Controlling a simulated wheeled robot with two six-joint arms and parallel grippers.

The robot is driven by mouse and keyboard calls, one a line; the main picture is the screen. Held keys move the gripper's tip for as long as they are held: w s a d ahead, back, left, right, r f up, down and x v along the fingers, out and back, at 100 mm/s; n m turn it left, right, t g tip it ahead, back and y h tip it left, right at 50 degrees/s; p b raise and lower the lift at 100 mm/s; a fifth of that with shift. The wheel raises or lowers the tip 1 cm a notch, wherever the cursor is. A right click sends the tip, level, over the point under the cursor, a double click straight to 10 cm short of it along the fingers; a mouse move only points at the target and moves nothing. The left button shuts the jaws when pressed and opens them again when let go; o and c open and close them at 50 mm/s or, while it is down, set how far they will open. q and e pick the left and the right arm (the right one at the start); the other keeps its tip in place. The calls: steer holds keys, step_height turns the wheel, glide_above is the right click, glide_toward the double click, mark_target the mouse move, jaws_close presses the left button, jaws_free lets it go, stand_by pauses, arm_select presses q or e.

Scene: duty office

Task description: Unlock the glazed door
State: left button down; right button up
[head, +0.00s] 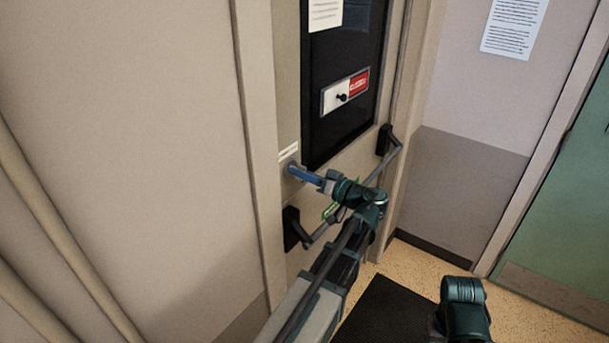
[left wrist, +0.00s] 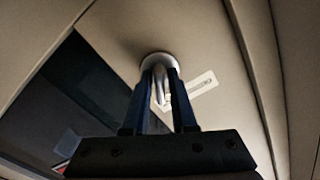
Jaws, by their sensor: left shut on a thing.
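The glazed door (head: 343,110) has a dark glass pane and a beige frame. A round silver lock (head: 291,165) sits on the door's left stile, beside the pane's lower corner. In the left wrist view the lock's round collar (left wrist: 159,61) shows, with a slim silver turn piece (left wrist: 159,92) standing out from it. My left gripper (head: 295,170) reaches the lock, its blue fingers shut on the turn piece. In the left wrist view its fingers (left wrist: 160,90) lie on both sides of the piece. I cannot tell how far the piece is turned. My right gripper is out of view.
A push bar (head: 365,184) with black end mounts crosses the door below the pane, close under my left arm. A red and white sign plate (head: 345,93) is on the glass. A dark mat (head: 385,312) lies on the floor. A green door (head: 567,205) stands at right.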

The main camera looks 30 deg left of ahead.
arm_select(q)
steer(key=shift+n, duration=0.4)
steer(key=n, duration=0.5)
steer(key=shift+n, duration=0.3)
steer(key=c, duration=0.9)
jaws_free()
steer(key=shift+s+d, duration=0.2)
steer(key=shift+d, duration=2.05)
steer(key=shift+s+d, duration=0.15)
steer(key=shift+d, duration=2.1)
